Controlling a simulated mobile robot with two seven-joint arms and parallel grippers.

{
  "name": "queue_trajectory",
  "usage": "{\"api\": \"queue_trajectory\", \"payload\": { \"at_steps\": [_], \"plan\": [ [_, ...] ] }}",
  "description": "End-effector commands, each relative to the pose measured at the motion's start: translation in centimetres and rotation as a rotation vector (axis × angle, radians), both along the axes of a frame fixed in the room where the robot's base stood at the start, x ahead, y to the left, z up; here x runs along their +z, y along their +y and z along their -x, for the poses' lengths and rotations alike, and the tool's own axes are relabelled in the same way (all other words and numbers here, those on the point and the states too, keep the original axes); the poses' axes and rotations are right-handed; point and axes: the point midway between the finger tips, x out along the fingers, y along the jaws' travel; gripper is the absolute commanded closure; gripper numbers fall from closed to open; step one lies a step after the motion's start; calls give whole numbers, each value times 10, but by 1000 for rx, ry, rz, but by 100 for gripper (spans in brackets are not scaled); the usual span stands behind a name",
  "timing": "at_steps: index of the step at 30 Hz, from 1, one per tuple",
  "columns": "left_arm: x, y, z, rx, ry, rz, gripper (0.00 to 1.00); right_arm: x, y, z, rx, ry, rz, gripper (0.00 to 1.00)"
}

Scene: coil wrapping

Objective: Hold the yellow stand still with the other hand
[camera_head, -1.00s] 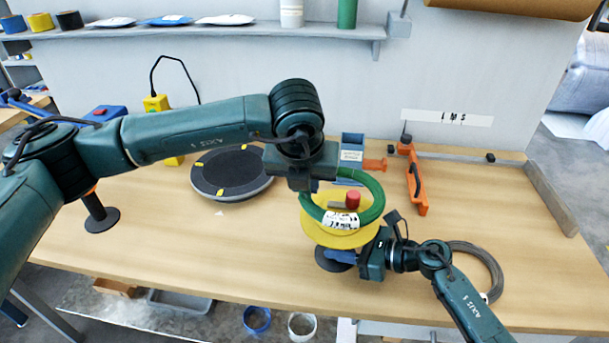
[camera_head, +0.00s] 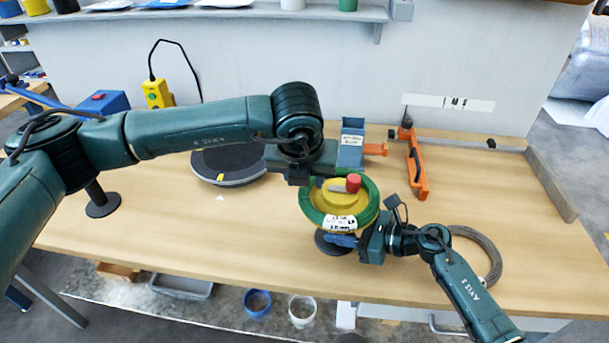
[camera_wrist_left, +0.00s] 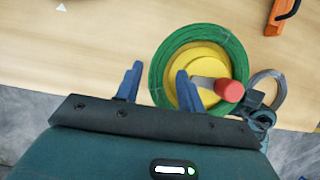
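The yellow stand (camera_head: 328,200) is at the front of the bench, with a dark round base below it. It also shows in the left wrist view (camera_wrist_left: 198,60). A green coil (camera_head: 311,207) with a white label lies around its yellow top. A red-ended part (camera_head: 353,183) sticks up from the stand. My left gripper (camera_head: 308,183) is above the coil's left back edge. Its blue fingers (camera_wrist_left: 156,82) are apart, with nothing gripped between them. My right gripper (camera_head: 342,240) is low at the stand's front right, under the coil; whether its fingers close on the post is hidden.
A grey coil (camera_head: 492,262) lies right of my right wrist. A blue box (camera_head: 350,150) and an orange tool (camera_head: 417,168) are behind the stand.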

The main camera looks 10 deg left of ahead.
Motion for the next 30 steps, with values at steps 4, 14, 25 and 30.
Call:
{"api": "queue_trajectory", "payload": {
  "at_steps": [4,14,25,30],
  "plan": [
    [0,0,0,-1,1,-1,54,0,0,0,1,1,0,80],
    [11,0,5,-1,2,0,54,0,0,0,1,0,0,81],
    [82,0,33,-1,-2,1,54,0,0,0,1,0,-1,81],
    [103,0,42,-1,0,0,54,0,0,0,1,0,-1,81]
  ]
}}
